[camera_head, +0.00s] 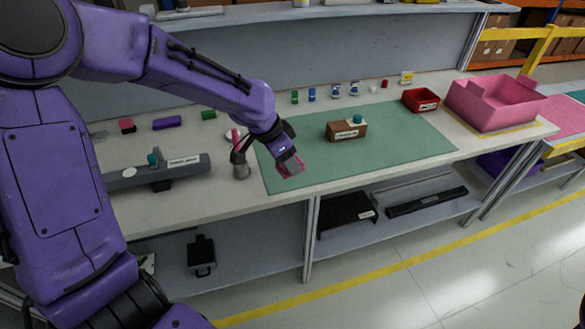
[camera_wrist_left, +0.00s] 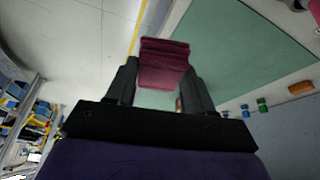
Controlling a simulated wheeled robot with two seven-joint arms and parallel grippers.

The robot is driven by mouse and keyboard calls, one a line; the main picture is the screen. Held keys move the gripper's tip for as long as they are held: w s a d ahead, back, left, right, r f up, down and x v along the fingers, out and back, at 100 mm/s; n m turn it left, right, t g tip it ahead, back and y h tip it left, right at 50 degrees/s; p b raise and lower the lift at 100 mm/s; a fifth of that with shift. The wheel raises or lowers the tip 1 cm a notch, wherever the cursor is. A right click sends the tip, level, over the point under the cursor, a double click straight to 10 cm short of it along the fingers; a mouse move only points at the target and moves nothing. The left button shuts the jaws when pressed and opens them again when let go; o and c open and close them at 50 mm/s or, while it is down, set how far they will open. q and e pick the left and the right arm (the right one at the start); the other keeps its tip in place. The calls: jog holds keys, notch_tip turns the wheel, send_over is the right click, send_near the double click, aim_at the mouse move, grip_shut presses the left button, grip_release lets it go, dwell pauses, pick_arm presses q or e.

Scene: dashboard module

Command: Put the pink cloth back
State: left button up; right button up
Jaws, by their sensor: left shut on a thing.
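The pink cloth (camera_head: 291,166) is a small folded piece held between the fingers of my left gripper (camera_head: 284,162), above the front left part of the green mat (camera_head: 400,140). In the left wrist view the dark fingers are shut on the cloth (camera_wrist_left: 163,62), which looks dark pink and sticks out past their tips. The gripper's far side is hidden in the head view. My right gripper is not in view.
A brown block (camera_head: 347,131) with a teal knob stands on the mat. A red tray (camera_head: 420,102) and a pink bin (camera_head: 492,108) stand to the right. A long grey module (camera_head: 150,177) lies at left. Several small items line the back. The mat's front is clear.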

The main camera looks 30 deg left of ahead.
pick_arm(q)
jog(key=shift+s+a+r+m+h, duration=0.15)
jog(key=shift+s+a+m, duration=0.1)
jog(key=shift+s+m, duration=0.15)
jog(key=shift+s+a+r+m+h, duration=0.1)
jog(key=shift+s+a+m+h, duration=0.15)
jog(key=shift+s, duration=0.25)
jog(key=shift+m+g, duration=0.3)
jog(key=shift+m, duration=0.25)
jog(key=w+a+f+p, duration=0.1)
jog(key=w+a+f, duration=0.1)
jog(key=w+f, duration=0.1)
jog(key=w+a+f+p, duration=0.1)
jog(key=w+a+f, duration=0.1)
jog(key=w+f, duration=0.2)
jog(key=w+a+f+p, duration=0.2)
jog(key=w+f, duration=0.1)
jog(key=w, duration=0.2)
jog(key=shift+f, duration=0.2)
notch_tip(320, 180, down, 2)
jog(key=shift+s+f+p, duration=0.1)
jog(key=shift+f+p, duration=0.1)
jog(key=shift+p, duration=0.65)
jog(key=shift+a+f, duration=0.1)
jog(key=shift+f, duration=0.15)
jog(key=shift+f+b, duration=0.25)
jog(key=shift+b, duration=0.15)
jog(key=o, duration=1)
jog(key=shift+r, duration=0.1)
